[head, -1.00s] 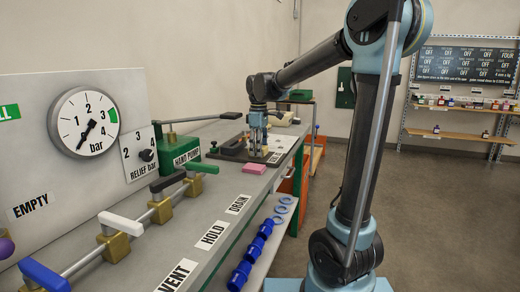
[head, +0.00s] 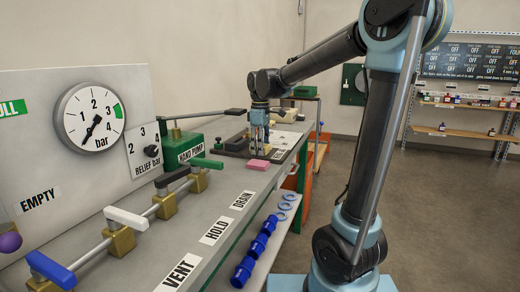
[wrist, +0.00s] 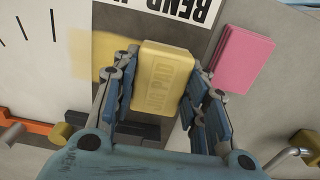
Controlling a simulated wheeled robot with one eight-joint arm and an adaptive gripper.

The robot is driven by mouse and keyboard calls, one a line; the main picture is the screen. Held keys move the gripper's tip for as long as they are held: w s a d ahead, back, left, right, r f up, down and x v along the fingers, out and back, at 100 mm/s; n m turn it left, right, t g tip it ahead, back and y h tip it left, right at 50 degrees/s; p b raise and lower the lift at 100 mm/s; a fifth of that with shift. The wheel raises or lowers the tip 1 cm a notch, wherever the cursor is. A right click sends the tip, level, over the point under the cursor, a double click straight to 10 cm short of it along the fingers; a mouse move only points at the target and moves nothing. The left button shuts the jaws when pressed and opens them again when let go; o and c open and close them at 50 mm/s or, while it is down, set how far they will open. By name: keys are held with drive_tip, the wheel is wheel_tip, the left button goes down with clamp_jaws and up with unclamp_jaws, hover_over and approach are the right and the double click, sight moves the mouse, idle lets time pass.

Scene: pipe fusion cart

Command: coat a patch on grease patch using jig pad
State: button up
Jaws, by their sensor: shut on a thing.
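The yellow jig pad (wrist: 160,80), with its name on its face, is between the fingers of my gripper (wrist: 163,105) in the wrist view. My gripper is shut on it. In the head view my gripper (head: 260,147) points down over the far part of the bench, and the pad is too small to make out there.
A pink block (head: 258,164) lies on the bench near my gripper and shows right of it in the wrist view (wrist: 243,58). A green hand pump (head: 183,148) and several valve handles stand along the bench's left. Bare bench top (head: 215,200) lies in front.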

drive_tip(key=shift+w+d+r, duration=0.1)
drive_tip(key=shift+w+d, duration=0.2)
drive_tip(key=shift+w, duration=0.45)
drive_tip(key=shift+w+d, duration=0.25)
drive_tip(key=shift+w, duration=0.5)
drive_tip(key=shift+w+d+f, duration=0.1)
drive_tip(key=shift+w+d, duration=0.3)
drive_tip(key=shift+w, duration=0.75)
drive_tip(key=shift+w+d+f, duration=0.1)
drive_tip(key=shift+w+d, duration=0.3)
drive_tip(key=shift+w, duration=0.75)
drive_tip(key=shift+w+d, duration=0.4)
drive_tip(key=shift+w, duration=0.75)
drive_tip(key=shift+r, duration=0.1)
drive_tip(key=shift+r, duration=2.9)
drive_tip(key=shift+r, duration=1.5)
